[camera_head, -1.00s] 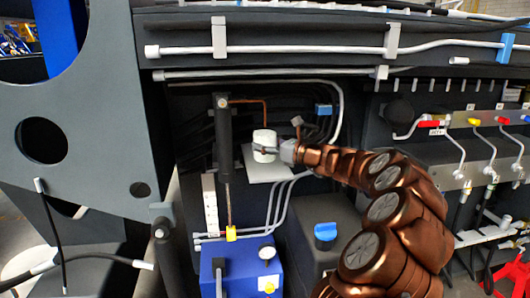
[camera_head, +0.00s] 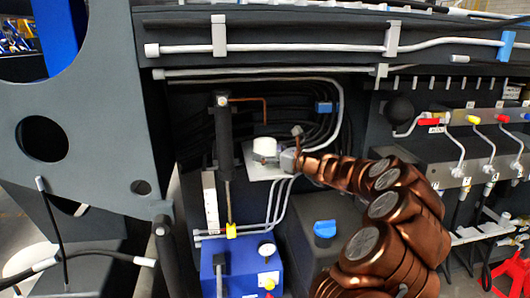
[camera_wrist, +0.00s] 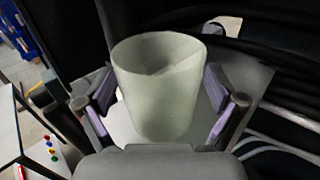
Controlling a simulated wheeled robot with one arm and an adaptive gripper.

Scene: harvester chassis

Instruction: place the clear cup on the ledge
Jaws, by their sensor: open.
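The clear cup (camera_wrist: 160,95) looks whitish and hollow. It stands upright on the pale ledge (camera_wrist: 240,80) in the wrist view, between the two fingers of my gripper (camera_wrist: 165,108). The fingers are spread, with a gap visible at each side of the cup. In the head view the cup (camera_head: 265,147) rests on the ledge (camera_head: 256,172), a small light plate inside the dark recess. My gripper (camera_head: 278,160) is at the cup's lower right there, partly hiding the ledge.
A dark vertical cylinder (camera_head: 223,140) stands left of the ledge. A thin copper pipe (camera_head: 250,99) runs above, and grey pipes (camera_head: 283,200) pass below. A blue box (camera_head: 240,268) with a gauge and a dark tank (camera_head: 315,215) with a blue cap sit lower.

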